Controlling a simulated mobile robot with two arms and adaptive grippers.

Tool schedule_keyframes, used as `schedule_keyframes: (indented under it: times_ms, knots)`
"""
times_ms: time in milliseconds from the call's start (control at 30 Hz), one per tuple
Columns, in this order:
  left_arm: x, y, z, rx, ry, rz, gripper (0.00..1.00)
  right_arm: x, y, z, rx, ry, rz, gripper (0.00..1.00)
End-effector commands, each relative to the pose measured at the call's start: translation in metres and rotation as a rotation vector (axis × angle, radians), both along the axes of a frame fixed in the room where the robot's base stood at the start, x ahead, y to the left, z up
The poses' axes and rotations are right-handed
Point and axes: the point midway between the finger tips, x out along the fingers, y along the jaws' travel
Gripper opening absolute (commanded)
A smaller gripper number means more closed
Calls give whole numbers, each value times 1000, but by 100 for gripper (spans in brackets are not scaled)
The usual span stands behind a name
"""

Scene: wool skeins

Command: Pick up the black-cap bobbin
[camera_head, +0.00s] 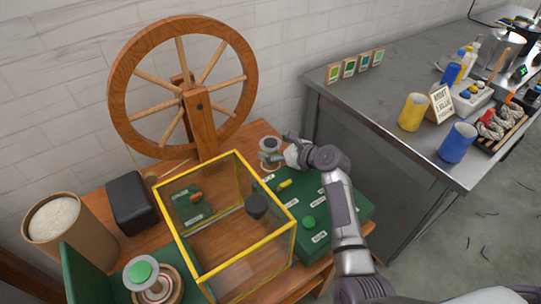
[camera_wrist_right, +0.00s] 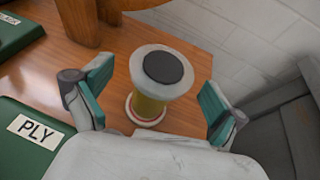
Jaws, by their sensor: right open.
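The black-cap bobbin (camera_wrist_right: 164,68) stands upright on the wooden table, with a pale flange, a dark round cap and a yellowish wound core. In the head view the bobbin (camera_head: 268,144) is near the table's back right corner. My right gripper (camera_wrist_right: 155,98) is open, with one teal-padded finger on each side of the bobbin. Visible gaps separate the fingers from it, and the gripper holds nothing. In the head view my right gripper (camera_head: 281,149) is just right of the bobbin and partly covers its side. My left gripper is out of view.
A yellow-framed clear box (camera_head: 197,271) stands left of my right arm. The green labelled board (camera_head: 345,207) lies beneath that arm. A green-cap bobbin (camera_head: 142,272) is at front left. A grey metal bench (camera_head: 372,108) is at right.

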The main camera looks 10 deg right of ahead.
Motion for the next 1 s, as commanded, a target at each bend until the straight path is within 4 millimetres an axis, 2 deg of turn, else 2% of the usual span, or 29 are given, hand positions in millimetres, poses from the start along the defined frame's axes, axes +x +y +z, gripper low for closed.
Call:
schedule_keyframes:
  times_ms: [233, 600, 633, 867, 1000]
  knots:
    - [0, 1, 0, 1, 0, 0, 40, 2, 1, -1, 0, 0, 0, 96]
    - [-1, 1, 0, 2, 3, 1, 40, 1, 1, -1, 0, 0, 0, 34]
    - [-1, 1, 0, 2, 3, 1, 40, 1, 1, 0, 0, 0, 0, 31]
    - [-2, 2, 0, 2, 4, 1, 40, 2, 1, 2, 0, -1, 0, 31]
    - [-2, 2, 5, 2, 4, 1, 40, 2, 1, 20, 0, -4, 1, 31]
